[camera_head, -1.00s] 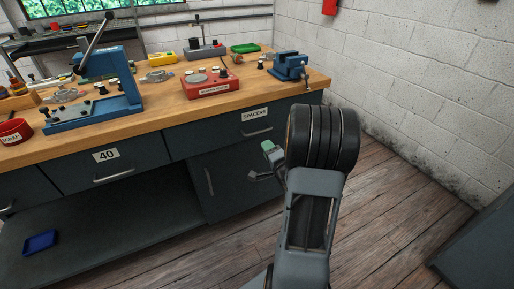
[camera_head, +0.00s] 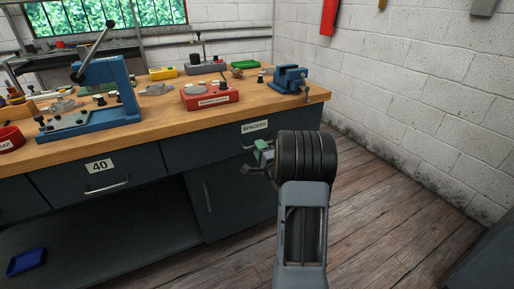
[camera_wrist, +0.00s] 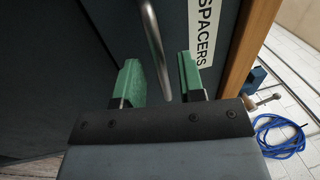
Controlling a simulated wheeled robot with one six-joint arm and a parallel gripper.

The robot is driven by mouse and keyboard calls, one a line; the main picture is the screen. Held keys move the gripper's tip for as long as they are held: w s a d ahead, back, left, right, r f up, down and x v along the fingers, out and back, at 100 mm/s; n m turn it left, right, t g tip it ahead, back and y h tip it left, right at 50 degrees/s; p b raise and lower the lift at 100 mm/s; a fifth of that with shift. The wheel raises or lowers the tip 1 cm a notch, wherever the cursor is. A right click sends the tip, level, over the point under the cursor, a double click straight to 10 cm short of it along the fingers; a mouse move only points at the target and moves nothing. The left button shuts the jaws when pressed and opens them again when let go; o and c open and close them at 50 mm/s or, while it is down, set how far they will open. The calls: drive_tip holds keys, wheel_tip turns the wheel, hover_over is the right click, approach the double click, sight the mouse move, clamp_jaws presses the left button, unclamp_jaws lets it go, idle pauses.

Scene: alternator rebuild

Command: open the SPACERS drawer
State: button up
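The SPACERS drawer (camera_head: 210,141) is a dark grey front under the wooden bench top, with a white label (camera_head: 254,126) at its right. It looks closed. Its metal bar handle (camera_wrist: 152,35) shows in the wrist view, running down between my two green-padded fingers. My gripper (camera_head: 262,151) is at the handle in the head view and hides part of it. In the wrist view my gripper (camera_wrist: 158,65) is open, with visible gaps between the bar and both pads. The SPACERS label (camera_wrist: 205,32) is beside the right finger there.
Beside it is a drawer marked 40 (camera_head: 80,178), with a cupboard door (camera_head: 225,190) below. A red fixture (camera_head: 210,95) and blue vise (camera_head: 289,79) stand on the bench. A blue cable coil (camera_wrist: 280,137) lies at right. Open wooden floor (camera_head: 375,205) lies right of the bench.

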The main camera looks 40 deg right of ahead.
drive_tip(key=shift+x, duration=1.1)
clamp_jaws()
